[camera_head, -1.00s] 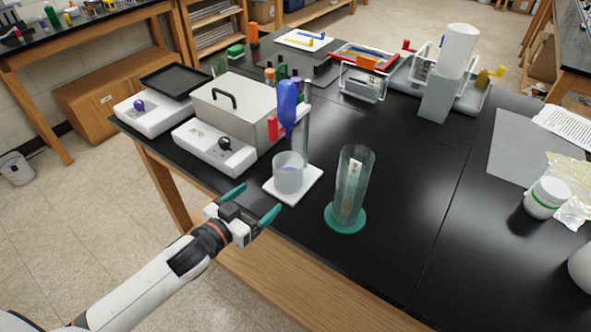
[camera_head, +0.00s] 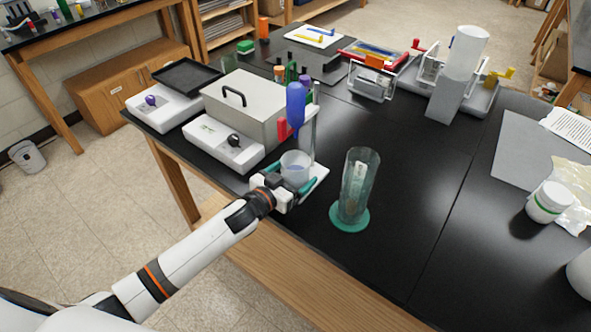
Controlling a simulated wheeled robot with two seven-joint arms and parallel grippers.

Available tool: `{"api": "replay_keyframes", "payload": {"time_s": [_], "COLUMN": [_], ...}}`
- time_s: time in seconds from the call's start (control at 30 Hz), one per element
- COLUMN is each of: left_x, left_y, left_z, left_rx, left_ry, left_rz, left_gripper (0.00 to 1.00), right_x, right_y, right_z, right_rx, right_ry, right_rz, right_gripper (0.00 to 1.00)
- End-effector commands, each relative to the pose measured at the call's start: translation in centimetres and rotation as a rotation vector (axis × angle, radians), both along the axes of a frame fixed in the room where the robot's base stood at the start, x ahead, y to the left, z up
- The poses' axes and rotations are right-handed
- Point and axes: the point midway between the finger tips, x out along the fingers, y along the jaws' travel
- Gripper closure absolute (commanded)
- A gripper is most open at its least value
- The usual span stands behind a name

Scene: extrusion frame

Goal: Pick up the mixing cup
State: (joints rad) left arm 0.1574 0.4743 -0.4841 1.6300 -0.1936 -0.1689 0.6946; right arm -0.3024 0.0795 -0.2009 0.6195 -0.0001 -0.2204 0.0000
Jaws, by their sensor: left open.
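The mixing cup (camera_head: 295,163) is a small translucent cup with some pale liquid in it. It stands on the white base (camera_head: 319,178) of a stand near the table's front edge, below a blue-topped holder (camera_head: 296,104). My left gripper (camera_head: 287,180) is open at the cup. Its green fingers reach to either side of the cup's lower part, and the gripper body hides the cup's near bottom. I cannot tell whether the fingers touch it. My right gripper is not in view.
A tall clear cylinder (camera_head: 358,180) on a green foot stands just right of the stand. The black table (camera_head: 400,200) is clear in the middle. A white jar (camera_head: 549,201) stands at the right.

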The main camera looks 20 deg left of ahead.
Motion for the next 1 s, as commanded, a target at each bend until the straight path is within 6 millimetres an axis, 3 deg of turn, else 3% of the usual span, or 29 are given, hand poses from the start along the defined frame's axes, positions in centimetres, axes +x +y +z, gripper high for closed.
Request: {"api": "replay_keyframes", "payload": {"time_s": [0.37, 0.6, 0.7, 1.0], "left_x": [0.95, 0.93, 0.93, 0.94], "left_y": [-0.39, -0.37, -0.37, -0.36], "left_z": [-0.25, -0.24, -0.22, -0.11], "left_rx": [0.0, 0.0, 0.0, 0.0], "left_ry": [0.001, 0.001, 0.001, 0.0], "left_rz": [-0.001, -0.001, -0.001, -0.001], "left_gripper": [0.12, 0.52, 0.63, 0.64], "right_x": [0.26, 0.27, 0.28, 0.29], "right_y": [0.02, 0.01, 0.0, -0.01], "right_z": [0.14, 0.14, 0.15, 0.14], "right_rx": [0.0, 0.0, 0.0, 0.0], "right_ry": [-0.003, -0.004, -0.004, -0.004], "right_rz": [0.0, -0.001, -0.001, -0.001], "right_gripper": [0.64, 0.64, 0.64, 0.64]}}
